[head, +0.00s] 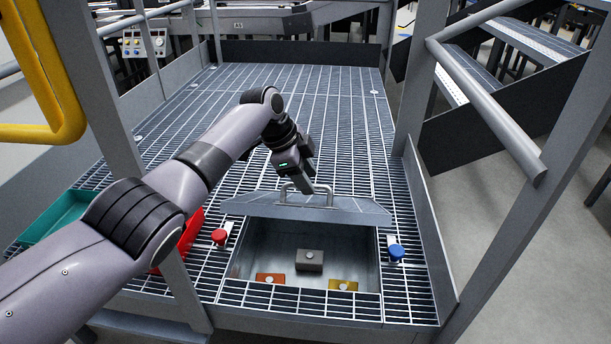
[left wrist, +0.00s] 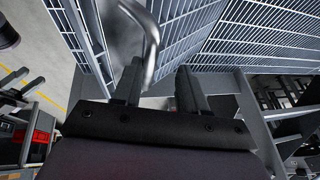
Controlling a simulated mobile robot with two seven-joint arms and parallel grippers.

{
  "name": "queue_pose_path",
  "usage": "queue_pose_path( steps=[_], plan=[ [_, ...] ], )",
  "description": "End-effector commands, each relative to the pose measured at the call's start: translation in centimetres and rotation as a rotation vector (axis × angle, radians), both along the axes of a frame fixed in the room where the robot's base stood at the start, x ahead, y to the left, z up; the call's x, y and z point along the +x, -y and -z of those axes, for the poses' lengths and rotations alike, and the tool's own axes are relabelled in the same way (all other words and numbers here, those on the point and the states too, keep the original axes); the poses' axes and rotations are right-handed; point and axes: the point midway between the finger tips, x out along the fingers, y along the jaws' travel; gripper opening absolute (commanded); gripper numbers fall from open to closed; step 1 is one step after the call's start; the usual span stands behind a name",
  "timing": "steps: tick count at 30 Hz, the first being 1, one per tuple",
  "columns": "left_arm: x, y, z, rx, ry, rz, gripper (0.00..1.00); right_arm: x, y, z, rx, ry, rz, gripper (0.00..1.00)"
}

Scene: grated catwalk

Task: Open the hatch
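The hatch lid (head: 345,209) stands raised and tilted at the back of its square opening. Its metal handle (head: 288,194) sticks up from the lid. My left gripper (head: 308,184) is at the handle, above the lid. In the left wrist view its two fingers are apart (left wrist: 160,80), and the curved handle (left wrist: 152,45) reaches into the gap close to the left-hand finger. Whether it touches that finger I cannot tell. The recess (head: 245,258) below holds a grey block (head: 309,260), an orange piece (head: 270,279) and a yellow piece (head: 343,285). My right gripper is not in view.
A red knob (head: 219,237) stands left of the opening and a blue knob (head: 396,251) right of it. A red bin (head: 190,238) and a teal tray (head: 62,214) lie at the left. Railing posts flank the catwalk. The grating (head: 290,95) behind the lid is clear.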

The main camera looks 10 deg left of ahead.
Motion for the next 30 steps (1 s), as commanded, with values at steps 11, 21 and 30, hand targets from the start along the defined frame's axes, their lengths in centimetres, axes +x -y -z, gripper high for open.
queue_pose_path(
  steps=[11, 21, 30],
  plan=[
    [-0.4, -1.1, -2.9, -0.001, 0.005, -0.001, 0.40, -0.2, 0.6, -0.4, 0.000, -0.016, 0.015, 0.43],
    [-1.2, -2.6, -6.2, 0.000, 0.002, 0.000, 0.40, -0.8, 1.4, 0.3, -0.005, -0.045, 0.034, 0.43],
    [-1.3, -2.7, -6.5, 0.000, -0.001, 0.000, 0.40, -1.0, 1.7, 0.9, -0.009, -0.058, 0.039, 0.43]
  ],
)
